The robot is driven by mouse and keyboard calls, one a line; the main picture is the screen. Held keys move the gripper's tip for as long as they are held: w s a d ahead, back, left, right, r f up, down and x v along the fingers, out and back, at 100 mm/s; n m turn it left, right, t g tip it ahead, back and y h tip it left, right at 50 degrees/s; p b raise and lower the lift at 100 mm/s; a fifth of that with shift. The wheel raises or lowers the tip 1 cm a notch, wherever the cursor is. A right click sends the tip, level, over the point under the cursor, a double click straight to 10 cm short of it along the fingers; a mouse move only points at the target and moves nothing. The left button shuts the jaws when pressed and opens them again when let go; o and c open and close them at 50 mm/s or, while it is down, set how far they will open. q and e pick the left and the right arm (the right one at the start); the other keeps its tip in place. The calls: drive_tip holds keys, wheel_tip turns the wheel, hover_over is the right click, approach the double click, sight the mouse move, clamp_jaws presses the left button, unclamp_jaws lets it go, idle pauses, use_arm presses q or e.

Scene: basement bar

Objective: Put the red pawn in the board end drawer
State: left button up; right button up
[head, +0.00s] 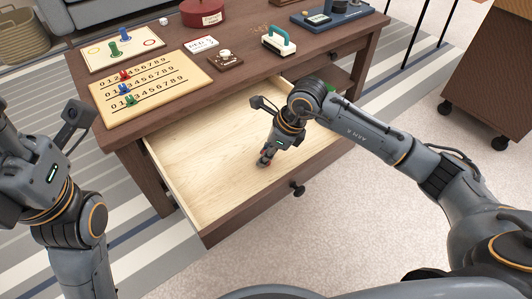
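The drawer (205,205) of the brown table is pulled well open; its pale wooden inside is bare apart from what is at my gripper. My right gripper (266,159) reaches down into it, near the front panel. A small red piece, which looks like the red pawn (267,161), shows between its fingertips, mostly hidden by the fingers. I cannot tell if it touches the drawer floor. A green pawn (113,48) and a blue pawn (125,35) stand on the cream board with coloured rings (95,62). My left gripper (12,150) is at the left edge, its fingertips unclear.
On the number board (180,82) stand red (124,75), blue (124,89) and green (130,100) markers. A red round box (203,14), a card (201,43), a green-handled item (279,40) and a blue tray (338,14) are on the tabletop. The drawer's left part is free.

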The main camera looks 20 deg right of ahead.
drive_tip(key=shift+o, duration=1.1)
